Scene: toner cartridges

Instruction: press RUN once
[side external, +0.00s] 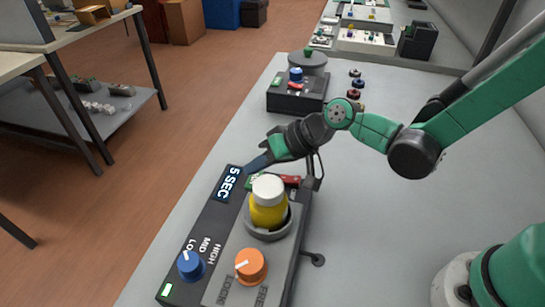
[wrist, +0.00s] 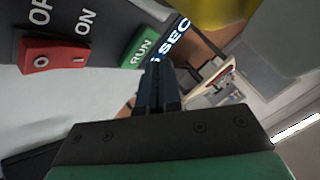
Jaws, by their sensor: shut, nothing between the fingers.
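The green RUN button (wrist: 137,50) is on the machine beside the display (wrist: 173,38), which reads 5 SEC. In the side view the display (side external: 228,184) is on the top left of the machine (side external: 213,230), and the RUN button is mostly hidden behind the bottle's white cap and near my gripper. My gripper (side external: 252,165) is shut and empty, over the far end of the machine. In the wrist view its fingertips (wrist: 158,66) appear just beside the RUN button and the display. I cannot tell whether they touch the button.
A red power switch (wrist: 55,56) marked ON is beside RUN. A yellow bottle (side external: 267,207) with a white cap stands in a round holder. Orange (side external: 251,265) and blue (side external: 191,265) knobs are in front.

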